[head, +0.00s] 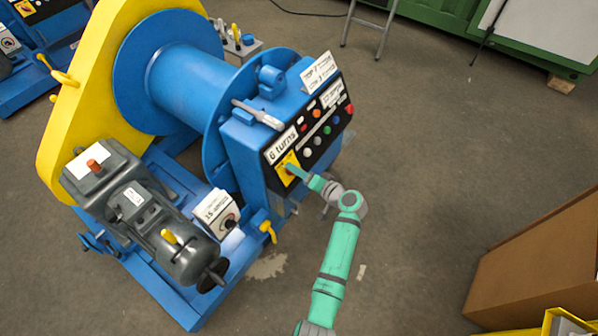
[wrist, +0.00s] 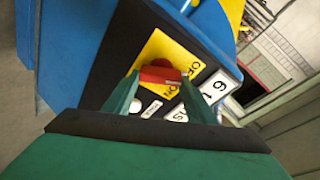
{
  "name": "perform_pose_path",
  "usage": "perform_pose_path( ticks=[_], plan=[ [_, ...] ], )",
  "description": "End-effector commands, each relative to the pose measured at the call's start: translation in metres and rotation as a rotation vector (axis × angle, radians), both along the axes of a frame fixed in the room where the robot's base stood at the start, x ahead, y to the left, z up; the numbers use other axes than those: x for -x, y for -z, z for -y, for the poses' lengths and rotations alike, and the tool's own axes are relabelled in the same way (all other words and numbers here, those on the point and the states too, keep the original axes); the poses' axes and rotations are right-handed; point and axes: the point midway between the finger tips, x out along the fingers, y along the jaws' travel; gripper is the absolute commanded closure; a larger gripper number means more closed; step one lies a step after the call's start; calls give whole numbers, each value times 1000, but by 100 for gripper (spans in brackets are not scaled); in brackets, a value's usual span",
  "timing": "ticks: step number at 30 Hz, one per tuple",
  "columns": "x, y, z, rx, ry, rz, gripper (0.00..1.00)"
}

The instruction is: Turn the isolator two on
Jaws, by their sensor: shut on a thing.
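A yellow isolator plate (head: 284,170) sits at the left end of the black control panel on the blue winch housing. In the wrist view the yellow plate (wrist: 168,48) carries a red knob (wrist: 160,74) and black lettering around it, partly hidden. My gripper (wrist: 161,88) has one green finger on each side of the red knob and is shut on it. In the head view my gripper (head: 292,169) reaches the plate from the lower right and covers the knob. I cannot read a number that marks this isolator as two.
The black panel (head: 312,142) also holds several coloured buttons and a "6 turns" label (head: 281,145) close by. A blue drum (head: 190,85), a grey motor (head: 150,220) and a white box with a black knob (head: 217,212) stand left.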

Motion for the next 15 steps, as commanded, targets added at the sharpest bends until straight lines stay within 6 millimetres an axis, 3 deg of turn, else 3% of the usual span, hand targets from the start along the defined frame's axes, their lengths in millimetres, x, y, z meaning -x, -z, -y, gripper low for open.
perform_pose_path(
  ticks=[15],
  plan=[
    [1,1,1,-257,220,-356,72]
  ],
)
